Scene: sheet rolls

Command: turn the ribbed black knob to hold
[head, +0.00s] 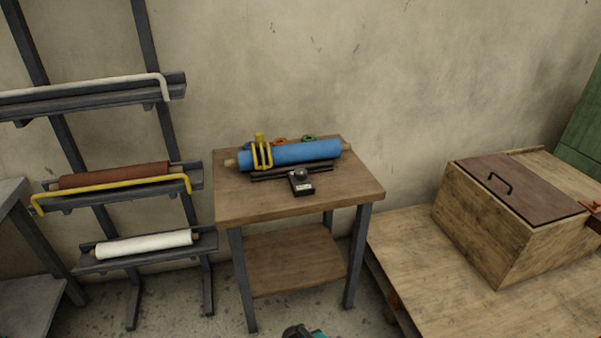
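The ribbed black knob (301,174) appears as a small dark round knob on top of a small black box (302,189). The box sits at the front of the wooden table, with a pale label on its front face. The knob's ribs, pointer and the label's words are too small to read, so I cannot tell its setting. My gripper is not in view. A dark and teal piece at the bottom edge may be part of my own body. Nothing visible touches the knob.
A blue roll (300,152) lies behind the box in a dark cradle, with a yellow clamp (262,153) over its left part. The wooden table (235,208) has free room in front. A rack stands left; a lidded wooden box (482,232) stands right.

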